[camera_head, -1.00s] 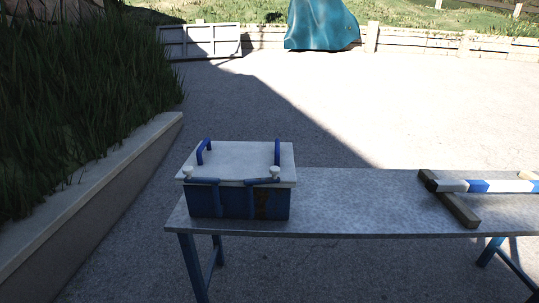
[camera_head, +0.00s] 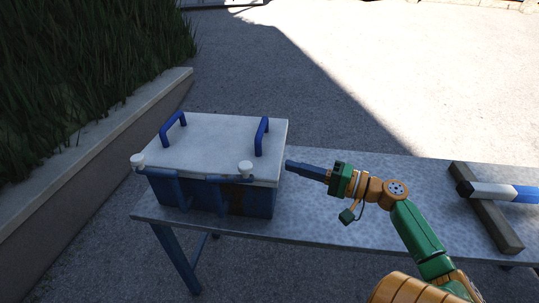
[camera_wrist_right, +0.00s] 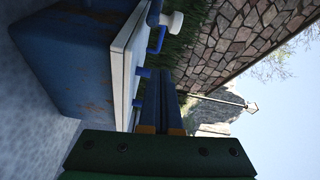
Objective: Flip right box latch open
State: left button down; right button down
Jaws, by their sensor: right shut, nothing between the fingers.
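A blue box (camera_head: 258,203) with a white lid (camera_head: 215,140) stands at the left end of the table. On its front are two blue latches with white knobs, a left knob (camera_head: 137,160) and a right knob (camera_head: 245,168). The right latch (camera_head: 228,181) lies along the front under the lid edge. My right gripper (camera_head: 290,164) is shut and empty, just right of the box's right side, pointing left at about lid height. In the right wrist view the fingers (camera_wrist_right: 163,80) are beside the lid edge (camera_wrist_right: 125,75), and a white knob (camera_wrist_right: 172,21) shows beyond. My left gripper is out of view.
Two blue handles stand up from the lid, a left one (camera_head: 172,128) and a right one (camera_head: 262,137). The grey table (camera_head: 330,215) is clear between the box and a wooden bar (camera_head: 485,215) with a blue-and-white pole. A low wall (camera_head: 100,135) runs along the left.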

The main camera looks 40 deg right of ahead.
jog(key=r, duration=0.1)
jog(key=r+p, duration=0.1)
jog(key=p, duration=0.1)
send_over(259, 178)
jog(key=w+d, duration=0.2)
jog(key=d, duration=0.1)
jog(key=shift+d+r+m+t, duration=0.2)
jog(key=shift+m+t, duration=0.1)
jog(key=shift+t, duration=0.1)
jog(key=a+p, duration=0.1)
jog(key=s+a, duration=0.1)
jog(key=a+p, duration=0.1)
jog(key=shift+s+f+p, duration=0.25)
jog(key=shift+s+p, duration=0.1)
jog(key=shift+s+a, duration=0.1)
jog(key=shift+s, duration=0.05)
jog(key=shift+f, duration=0.15)
